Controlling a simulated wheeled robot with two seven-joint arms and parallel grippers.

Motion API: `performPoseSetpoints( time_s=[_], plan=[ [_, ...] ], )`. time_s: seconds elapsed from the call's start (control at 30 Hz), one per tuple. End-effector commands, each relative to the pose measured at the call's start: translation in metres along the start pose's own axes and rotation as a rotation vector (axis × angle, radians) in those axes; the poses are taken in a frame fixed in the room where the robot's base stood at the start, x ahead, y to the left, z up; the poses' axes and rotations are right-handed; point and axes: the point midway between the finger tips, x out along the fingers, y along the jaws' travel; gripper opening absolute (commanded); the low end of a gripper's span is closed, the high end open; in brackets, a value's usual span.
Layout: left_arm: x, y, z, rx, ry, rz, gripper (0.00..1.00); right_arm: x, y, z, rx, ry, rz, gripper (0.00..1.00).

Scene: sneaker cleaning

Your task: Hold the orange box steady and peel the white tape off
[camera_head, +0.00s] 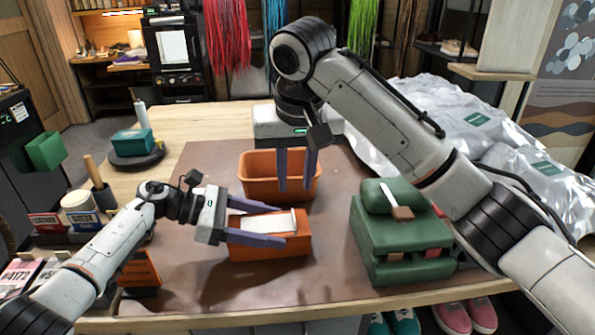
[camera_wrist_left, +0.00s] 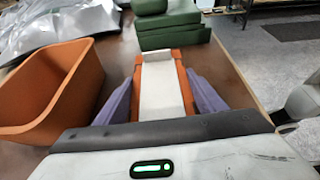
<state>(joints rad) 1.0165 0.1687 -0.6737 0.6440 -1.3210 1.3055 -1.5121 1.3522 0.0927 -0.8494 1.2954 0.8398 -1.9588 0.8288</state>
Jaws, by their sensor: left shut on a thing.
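The orange box (camera_head: 285,250) sits on the brown mat, front center in the head view. The white tape (camera_head: 265,223) is a wide strip along its top; its far end looks slightly raised. In the left wrist view the tape (camera_wrist_left: 160,90) runs lengthwise between orange edges (camera_wrist_left: 186,88). My left gripper (camera_head: 272,236) reaches in from the left with its purple fingers along both sides of the box, shut on it. My right gripper (camera_head: 297,187) points down behind the box, over the orange bin, with its fingers apart and nothing between them.
The empty orange bin (camera_head: 255,182) stands just behind the box. A green stacked block (camera_head: 405,255) with a brush (camera_head: 402,212) on top is to the right. Crumpled silver packaging (camera_head: 470,120) covers the back right. Jars and cards crowd the left edge. The mat's front middle is clear.

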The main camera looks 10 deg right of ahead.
Motion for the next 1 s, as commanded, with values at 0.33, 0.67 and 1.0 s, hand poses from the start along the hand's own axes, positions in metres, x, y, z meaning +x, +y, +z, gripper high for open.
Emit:
performPoseSetpoints(
  time_s=[0.33, 0.67, 1.0],
  plan=[
    [0.0, 0.0, 0.001, 0.001, -0.001, 0.0, 0.37, 0.066, 0.002, 0.001, -0.001, -0.003, 0.003, 0.25],
    [0.0, 0.0, 0.001, 0.001, -0.001, 0.0, 0.37, 0.105, 0.002, 0.0, -0.002, -0.001, 0.003, 0.25],
    [0.0, 0.0, 0.001, 0.001, -0.001, 0.0, 0.37, 0.11, 0.001, 0.0, -0.002, 0.001, 0.001, 0.25]
  ],
)
